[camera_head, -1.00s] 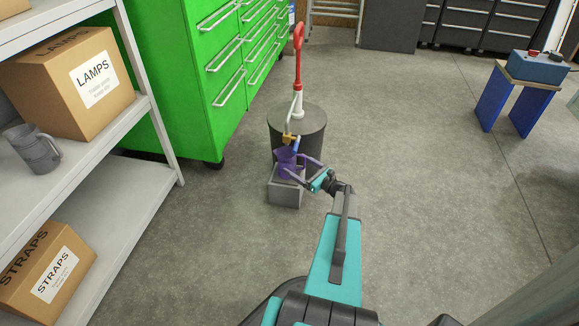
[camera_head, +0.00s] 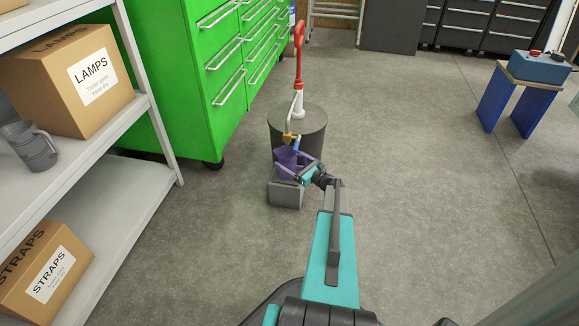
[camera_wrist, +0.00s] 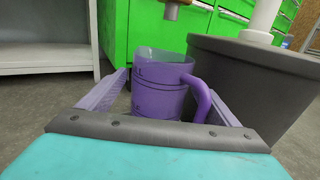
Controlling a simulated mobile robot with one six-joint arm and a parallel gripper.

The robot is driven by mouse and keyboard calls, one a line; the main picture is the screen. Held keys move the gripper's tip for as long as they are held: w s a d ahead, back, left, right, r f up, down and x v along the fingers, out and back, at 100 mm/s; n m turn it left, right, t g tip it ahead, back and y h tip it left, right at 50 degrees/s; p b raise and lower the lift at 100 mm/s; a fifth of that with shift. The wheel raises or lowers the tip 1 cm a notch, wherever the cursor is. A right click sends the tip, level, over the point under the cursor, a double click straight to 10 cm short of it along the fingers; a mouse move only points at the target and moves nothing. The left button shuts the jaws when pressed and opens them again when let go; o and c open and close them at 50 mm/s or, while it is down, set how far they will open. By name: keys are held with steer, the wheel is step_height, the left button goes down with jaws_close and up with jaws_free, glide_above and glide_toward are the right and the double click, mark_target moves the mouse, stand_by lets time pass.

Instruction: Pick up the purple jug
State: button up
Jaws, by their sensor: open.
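The purple jug (camera_head: 286,163) stands upright on a small grey block (camera_head: 286,195) in front of a dark drum, under the drum's spout. In the wrist view the jug (camera_wrist: 157,90) is between my gripper's two fingers, with its handle on the right. My gripper (camera_head: 293,165) is open around the jug. In the wrist view both fingers of my gripper (camera_wrist: 165,105) show, one each side of the jug. A gap shows at the left; contact on the right is hard to tell. The jug's base is hidden behind my gripper's palm.
The dark drum (camera_head: 310,128) with a red-handled pump (camera_head: 298,65) stands just behind the jug; its brass spout (camera_head: 290,138) hangs above the jug. A green cabinet (camera_head: 180,80) and a shelf (camera_head: 125,175) with a grey jug (camera_head: 32,147) are left.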

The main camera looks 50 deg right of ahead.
steer(key=shift+c, duration=0.4)
steer(key=c, duration=1)
steer(key=shift+c, duration=0.2)
steer(key=shift+r, duration=0.1)
steer(key=shift+r+p, duration=0.3)
steer(key=shift+r, duration=0.15)
steer(key=s+p, duration=0.4)
steer(key=s, duration=1.4)
steer(key=shift+d+r, duration=0.25)
steer(key=shift+d, duration=0.1)
